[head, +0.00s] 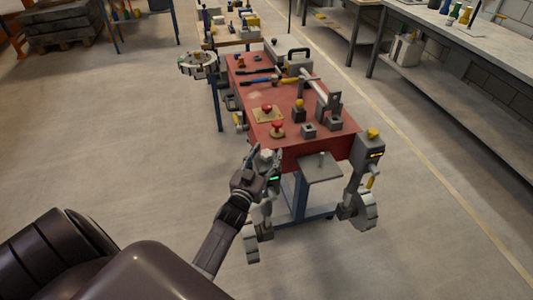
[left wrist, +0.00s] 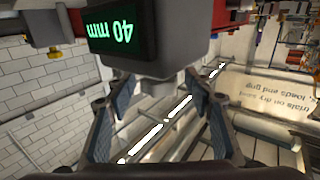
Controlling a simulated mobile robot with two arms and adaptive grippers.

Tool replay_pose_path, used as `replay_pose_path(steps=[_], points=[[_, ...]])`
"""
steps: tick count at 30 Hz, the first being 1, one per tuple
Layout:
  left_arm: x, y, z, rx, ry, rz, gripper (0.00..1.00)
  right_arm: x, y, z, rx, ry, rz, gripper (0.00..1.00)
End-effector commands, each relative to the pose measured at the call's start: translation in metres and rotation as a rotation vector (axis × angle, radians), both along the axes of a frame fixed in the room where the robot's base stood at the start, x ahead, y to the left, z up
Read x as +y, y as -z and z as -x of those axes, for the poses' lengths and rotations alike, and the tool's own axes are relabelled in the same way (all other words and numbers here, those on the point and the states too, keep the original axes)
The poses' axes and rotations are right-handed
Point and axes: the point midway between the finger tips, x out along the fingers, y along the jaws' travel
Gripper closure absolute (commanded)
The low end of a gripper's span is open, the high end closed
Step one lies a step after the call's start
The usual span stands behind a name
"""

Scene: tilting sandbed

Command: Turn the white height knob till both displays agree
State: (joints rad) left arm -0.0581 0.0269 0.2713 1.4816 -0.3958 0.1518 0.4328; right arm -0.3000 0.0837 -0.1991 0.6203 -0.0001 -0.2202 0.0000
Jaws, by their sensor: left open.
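The left height unit hangs at the red bench's near left corner. Its green display (head: 273,179) also shows in the left wrist view (left wrist: 112,38), upside down, reading 40 mm. A pale knob (head: 266,154) tops this unit. In the left wrist view a pale grey stub (left wrist: 157,88), apparently this knob, sits between the fingers. My left gripper (head: 264,160) is open around it, with gaps visible on both sides in the left wrist view (left wrist: 160,108). The right unit has a yellow knob (head: 373,133) and an orange display (head: 376,154), too small to read. My right gripper is out of view.
The red bench (head: 290,137) carries red buttons (head: 277,126), grey blocks (head: 308,130) and tools. A grey plate (head: 320,168) juts out between the two units. Wheels stand below them. A long grey workbench (head: 465,45) stands at right.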

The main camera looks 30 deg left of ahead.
Motion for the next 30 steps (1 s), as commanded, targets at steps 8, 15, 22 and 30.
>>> replay_pose_path(steps=[8, 15, 22, 30], points=[[-0.0002, 0.0001, 0.0004, 0.0, 0.0, 0.0, 0.72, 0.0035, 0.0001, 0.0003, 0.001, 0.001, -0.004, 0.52], [-0.0001, 0.0001, 0.0005, 0.0, 0.0, 0.0, 0.94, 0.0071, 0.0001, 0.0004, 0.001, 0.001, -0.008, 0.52], [0.0001, -0.0027, -0.0007, -0.004, 0.059, -0.007, 0.94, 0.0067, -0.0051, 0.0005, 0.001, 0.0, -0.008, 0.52], [0.0, -0.0015, -0.0002, -0.002, 0.131, -0.001, 0.94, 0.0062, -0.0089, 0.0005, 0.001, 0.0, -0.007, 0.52]])
